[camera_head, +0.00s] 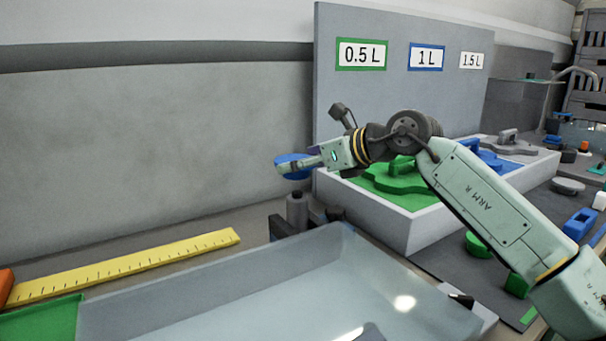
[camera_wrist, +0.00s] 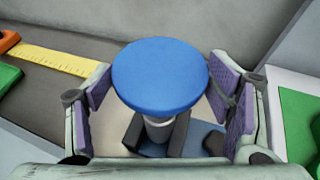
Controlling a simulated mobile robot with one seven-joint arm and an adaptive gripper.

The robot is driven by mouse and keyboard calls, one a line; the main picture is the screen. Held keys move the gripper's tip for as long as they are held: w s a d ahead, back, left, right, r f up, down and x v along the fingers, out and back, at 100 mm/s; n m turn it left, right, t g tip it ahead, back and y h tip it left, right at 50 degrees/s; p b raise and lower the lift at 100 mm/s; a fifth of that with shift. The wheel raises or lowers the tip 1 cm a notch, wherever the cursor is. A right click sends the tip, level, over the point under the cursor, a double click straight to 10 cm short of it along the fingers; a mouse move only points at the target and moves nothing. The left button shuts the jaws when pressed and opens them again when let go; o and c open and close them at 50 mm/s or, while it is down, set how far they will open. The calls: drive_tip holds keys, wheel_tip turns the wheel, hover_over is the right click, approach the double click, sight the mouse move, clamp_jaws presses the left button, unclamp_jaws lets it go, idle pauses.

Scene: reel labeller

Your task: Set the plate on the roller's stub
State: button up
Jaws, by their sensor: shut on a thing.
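The plate is a round blue disc (camera_head: 291,166), held roughly level at the end of my gripper (camera_head: 318,160). In the wrist view the blue disc (camera_wrist: 160,76) fills the space between my two purple-padded fingers, which are shut on it. The roller's stub (camera_head: 296,206) is a short upright grey cylinder below the plate, by the back corner of the pale tray. In the wrist view a grey and whitish upright part (camera_wrist: 158,130) shows under the disc's near edge. The disc hides its top there. In the head view the plate appears just above the stub; I cannot tell whether they touch.
The shallow tray (camera_head: 215,275) lies in front, with a yellow ruler (camera_head: 125,268) behind it at left. A white-sided box (camera_head: 405,225) with green and blue shapes stands to the right, before a panel (camera_head: 400,95) with volume labels. A grey wall rises behind.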

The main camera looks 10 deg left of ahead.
sight(303, 176)
wheel_tip(303, 176, down, 3)
drive_tip(key=shift+f+p, duration=0.2)
drive_tip(key=shift+p, duration=0.2)
drive_tip(key=shift+f, duration=0.1)
drive_tip(key=shift+f+b, duration=0.55)
drive_tip(key=shift+b, duration=0.05)
drive_tip(key=o, duration=1.2)
drive_tip(key=shift+r, duration=0.1)
drive_tip(key=shift+r+p, duration=0.3)
drive_tip(key=shift+p, duration=0.1)
drive_tip(key=b+v, duration=0.1)
drive_tip(key=v, duration=1.1)
drive_tip(key=shift+r+b, duration=0.15)
drive_tip(key=shift+b, duration=0.15)
